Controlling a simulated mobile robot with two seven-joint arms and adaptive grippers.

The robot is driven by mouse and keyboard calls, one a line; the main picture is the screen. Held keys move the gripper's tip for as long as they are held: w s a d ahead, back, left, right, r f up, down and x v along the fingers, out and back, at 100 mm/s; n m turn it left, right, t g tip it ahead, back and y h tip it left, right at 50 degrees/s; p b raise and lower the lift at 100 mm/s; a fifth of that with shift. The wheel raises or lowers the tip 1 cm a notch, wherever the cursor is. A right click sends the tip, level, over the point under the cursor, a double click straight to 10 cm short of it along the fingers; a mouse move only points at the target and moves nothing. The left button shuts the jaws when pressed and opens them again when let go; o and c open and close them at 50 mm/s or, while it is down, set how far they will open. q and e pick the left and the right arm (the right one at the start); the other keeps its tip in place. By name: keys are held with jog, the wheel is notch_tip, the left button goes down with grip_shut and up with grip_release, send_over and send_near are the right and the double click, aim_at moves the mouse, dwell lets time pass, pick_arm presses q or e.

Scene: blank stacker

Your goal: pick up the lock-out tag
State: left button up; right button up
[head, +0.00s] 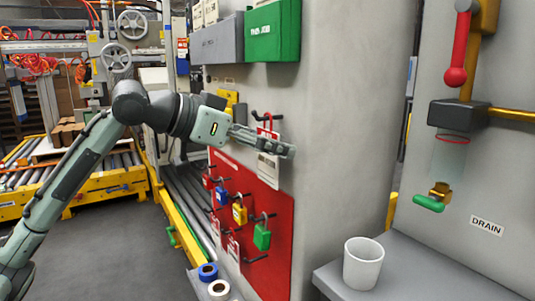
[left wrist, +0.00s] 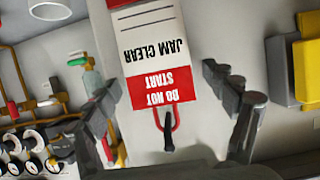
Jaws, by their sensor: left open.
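The lock-out tag (head: 268,167) is a white card with a red header, hanging by a red loop from a dark peg on the grey column. In the left wrist view the tag (left wrist: 150,50) appears upside down, reading "DO NOT START" and "JAM CLEAR". My left gripper (head: 287,148) is at the tag, its fingers covering part of the card in the head view. In the left wrist view the open fingers stand on either side of the tag, with gaps between. My right gripper is not in view.
Below is a red board (head: 275,215) with several coloured padlocks and tags on pegs. A green box (head: 273,32) and a grey box (head: 217,42) are mounted above. A white cup (head: 363,263) stands on the grey ledge (head: 425,270) at right, below a drain valve.

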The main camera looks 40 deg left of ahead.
pick_arm(q)
jog(key=c, duration=1.2)
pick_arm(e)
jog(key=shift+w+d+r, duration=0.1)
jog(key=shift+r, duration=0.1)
pick_arm(q)
jog(key=shift+r, duration=0.9)
jog(key=s+a+b, duration=0.1)
jog(key=s+a, duration=0.2)
jog(key=s, duration=0.5)
jog(key=s+a+b, duration=0.2)
jog(key=s+a, duration=0.1)
jog(key=s, duration=0.5)
jog(key=shift+s+a+f, duration=0.15)
jog(key=shift+s+a, duration=0.25)
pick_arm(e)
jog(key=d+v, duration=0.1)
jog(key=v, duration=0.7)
